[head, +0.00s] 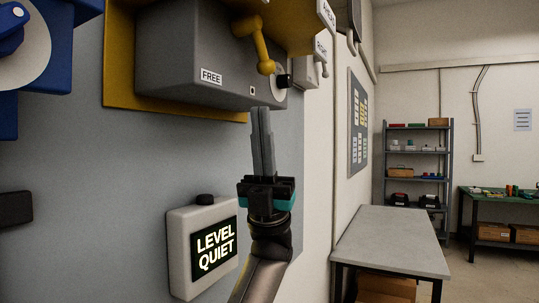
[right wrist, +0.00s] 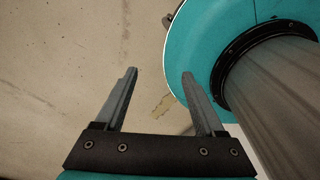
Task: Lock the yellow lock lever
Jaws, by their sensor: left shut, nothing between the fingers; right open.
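The yellow lock lever (head: 256,45) is on the front of a grey box (head: 190,60) mounted on the wall in the head view. Its arm slants downward and ends in a round knob. A label reading FREE (head: 211,77) is on the box, left of the lever. My left gripper (head: 262,110) points up with its fingers shut together and empty. Its tips are below the lever's knob and look apart from it; the exact depth gap is hard to tell. My right gripper (right wrist: 160,85) is open and empty in the right wrist view, above bare floor, away from the lever.
A white sign box (head: 204,245) reading LEVEL QUIET is on the wall, left of my left gripper. A blue device (head: 50,50) is at the upper left. A grey table (head: 393,240), shelves (head: 417,160) and a green bench (head: 500,205) stand to the right.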

